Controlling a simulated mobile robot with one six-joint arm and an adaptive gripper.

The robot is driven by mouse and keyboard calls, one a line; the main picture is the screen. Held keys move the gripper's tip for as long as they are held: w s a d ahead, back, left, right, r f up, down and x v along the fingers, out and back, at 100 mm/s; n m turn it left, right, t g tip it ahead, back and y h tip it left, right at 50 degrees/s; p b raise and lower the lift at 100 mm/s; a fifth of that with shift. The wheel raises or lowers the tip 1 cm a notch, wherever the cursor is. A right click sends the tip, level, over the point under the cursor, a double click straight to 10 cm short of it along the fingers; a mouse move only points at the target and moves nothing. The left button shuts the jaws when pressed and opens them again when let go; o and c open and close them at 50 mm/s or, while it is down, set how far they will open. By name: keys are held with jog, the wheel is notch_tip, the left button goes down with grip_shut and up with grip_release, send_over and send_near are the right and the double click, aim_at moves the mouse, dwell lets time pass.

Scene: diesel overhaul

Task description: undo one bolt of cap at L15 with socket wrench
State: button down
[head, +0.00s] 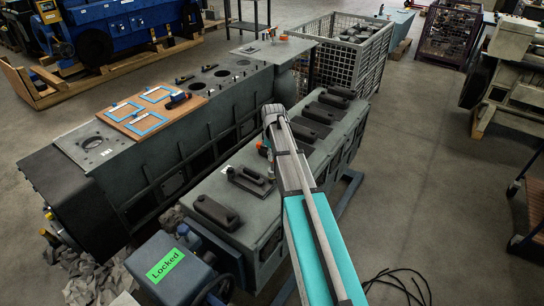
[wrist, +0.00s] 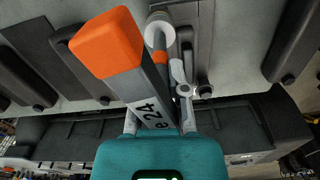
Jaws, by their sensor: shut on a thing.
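The socket wrench (wrist: 152,92) shows in the wrist view as a grey bar marked "e 24" with an orange end. A round grey end and a thin orange-banded shaft show beside it. My gripper (wrist: 160,118) is shut on the wrench, over the dark caps of the engine block. Dark caps (head: 216,212) line the top of the grey engine block (head: 205,178). No L15 label is readable, and I cannot tell whether the socket touches a bolt.
A wire crate (head: 318,52) stands behind. Cables (head: 400,282) lie on the right floor.

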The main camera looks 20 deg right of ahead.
jog(key=n, duration=0.7)
dwell(0.3)
jog(key=shift+r+p, duration=0.85)
jog(key=shift+r, duration=0.05)
jog(key=shift+f, duration=0.1)
